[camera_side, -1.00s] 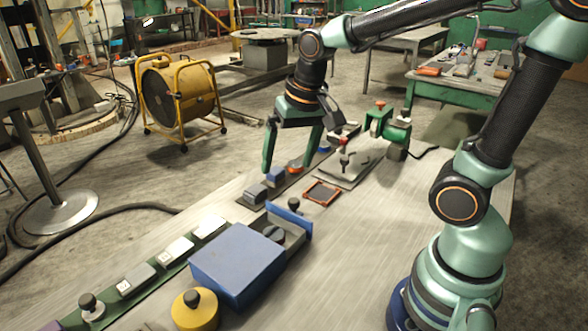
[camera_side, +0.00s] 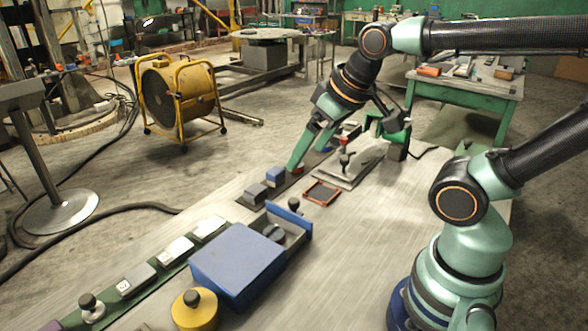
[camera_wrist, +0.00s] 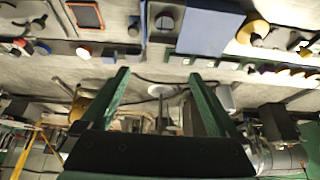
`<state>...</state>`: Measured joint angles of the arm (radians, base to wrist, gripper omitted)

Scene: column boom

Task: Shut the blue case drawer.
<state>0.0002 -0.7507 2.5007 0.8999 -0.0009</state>
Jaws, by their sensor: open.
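The blue case (camera_side: 238,262) stands on the long table in the side view. Its drawer (camera_side: 300,222) sticks out toward the upper right, with a grey inside holding a dark round piece and a dark knob (camera_side: 294,204) on its front. In the wrist view the case (camera_wrist: 208,30) is at the top, with the drawer front (camera_wrist: 143,20) to its left. My gripper (camera_side: 308,152) is open and empty, tilted, over the far part of the table beyond the drawer and apart from it. Both fingers (camera_wrist: 157,76) show spread in the wrist view.
A yellow knobbed cylinder (camera_side: 195,310) stands close to the case's near side. A strip with several blocks (camera_side: 256,193) runs along the left table edge. A small red-rimmed tray (camera_side: 322,193) lies beyond the drawer front, near a plate with a red-topped clamp. The table right of the drawer is clear.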

